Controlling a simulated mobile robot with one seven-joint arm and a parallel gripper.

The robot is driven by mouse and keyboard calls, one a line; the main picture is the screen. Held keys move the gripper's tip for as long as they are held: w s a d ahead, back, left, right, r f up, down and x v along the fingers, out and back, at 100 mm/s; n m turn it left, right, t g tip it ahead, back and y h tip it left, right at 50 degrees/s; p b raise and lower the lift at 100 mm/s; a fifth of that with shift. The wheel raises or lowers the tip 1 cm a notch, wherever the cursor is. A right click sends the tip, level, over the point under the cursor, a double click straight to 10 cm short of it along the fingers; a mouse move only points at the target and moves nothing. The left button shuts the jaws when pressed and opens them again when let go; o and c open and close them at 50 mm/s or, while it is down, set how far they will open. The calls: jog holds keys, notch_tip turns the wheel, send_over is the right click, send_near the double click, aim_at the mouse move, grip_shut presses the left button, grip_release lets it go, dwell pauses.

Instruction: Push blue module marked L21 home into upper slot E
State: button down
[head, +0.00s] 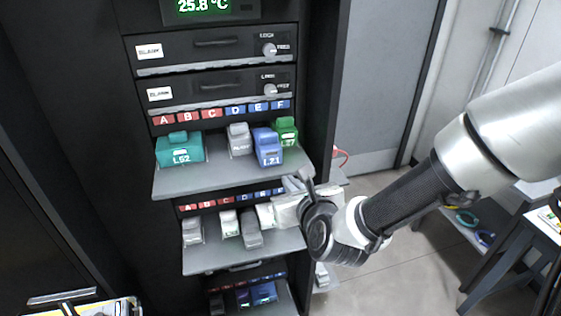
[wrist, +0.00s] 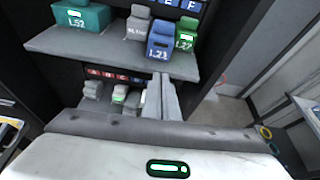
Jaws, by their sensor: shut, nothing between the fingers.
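The blue module marked L21 (head: 268,148) sits on the upper shelf (head: 220,178) below the blue slot letters, and it also shows in the wrist view (wrist: 160,42). It stands farther forward than the green module (head: 286,132) at its right. The slot E label (head: 258,107) is above and behind it. My gripper (head: 293,184) is shut and empty, in front of and below the upper shelf's right part. In the wrist view the closed fingers (wrist: 163,88) point up toward the shelf edge below the blue module. They appear apart from it.
A teal module (head: 180,150) and a grey module (head: 239,139) stand left of the blue one. A lower shelf (head: 225,262) holds several pale modules, partly behind my gripper. A dark cabinet side (head: 325,80) bounds the rack at right.

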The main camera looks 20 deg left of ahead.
jog(key=b, duration=0.5)
send_near(272, 154)
jog(key=shift+w+a+f, duration=0.65)
jog(key=shift+w+f, duration=0.35)
jog(key=shift+f, duration=0.9)
jog(key=shift+m, duration=0.3)
jog(key=shift+w+a+b, duration=0.4)
jog(key=shift+w+a, duration=0.55)
jog(key=shift+w, duration=0.6)
jog(key=shift+w+a+b, duration=0.45)
jog(key=shift+w+a, duration=0.5)
jog(key=shift+w, duration=0.6)
jog(key=shift+w+a+b, duration=0.4)
jog(key=shift+w+a, duration=0.55)
jog(key=shift+w, duration=0.6)
jog(key=shift+s+d+b, duration=0.4)
jog(key=shift+s+d, duration=0.05)
jog(key=shift+s, duration=0.25)
jog(key=shift+s+d+b, duration=0.4)
jog(key=shift+s+d, duration=0.05)
jog(key=shift+s, duration=0.2)
jog(key=shift+s+d+b, duration=0.15)
jog(key=shift+s+d, duration=0.25)
jog(key=shift+s, duration=0.3)
jog(key=shift+s+d+b, duration=0.15)
jog(key=shift+s+d, duration=0.3)
jog(key=shift+s, duration=0.3)
jog(key=shift+s+d+b, duration=0.15)
jog(key=shift+s+d, duration=0.25)
jog(key=shift+s, duration=0.3)
